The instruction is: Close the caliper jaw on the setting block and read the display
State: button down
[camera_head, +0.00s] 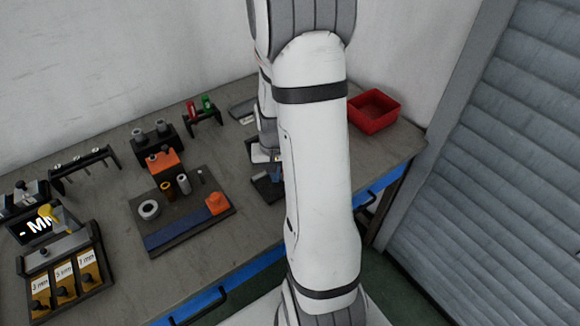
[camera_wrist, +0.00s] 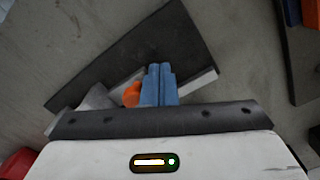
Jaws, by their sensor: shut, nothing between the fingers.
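My gripper (camera_wrist: 160,70) shows in the wrist view as two blue fingers pressed together, with nothing between them. It is over a dark base plate (camera_wrist: 135,45) that carries a pale grey bar (camera_wrist: 203,84), which looks like the caliper. An orange knob (camera_wrist: 131,95) sits directly left of the fingers; I cannot tell whether they touch it. The setting block and jaw gap cannot be made out. In the head view my arm hides most of this dark base (camera_head: 268,188). A black display (camera_head: 38,224) at the far left reads "- M…", partly covered by a yellow part.
A red bin (camera_head: 374,110) stands at the bench's back right. Left of my arm is a dark tray (camera_head: 190,228) with a ring, pins and an orange block. Behind it are an orange-and-black fixture (camera_head: 163,160) and small racks. Labelled bins (camera_head: 65,282) stand front left.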

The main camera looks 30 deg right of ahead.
jog(key=shift+d, duration=1.4)
dwell(0.6)
jog(key=shift+a, duration=0.25)
jog(key=shift+a+r, duration=0.1)
jog(key=shift+a, duration=0.25)
notch_tip(320, 180, up, 8)
jog(key=p, duration=0.5)
dwell(0.4)
dwell(0.4)
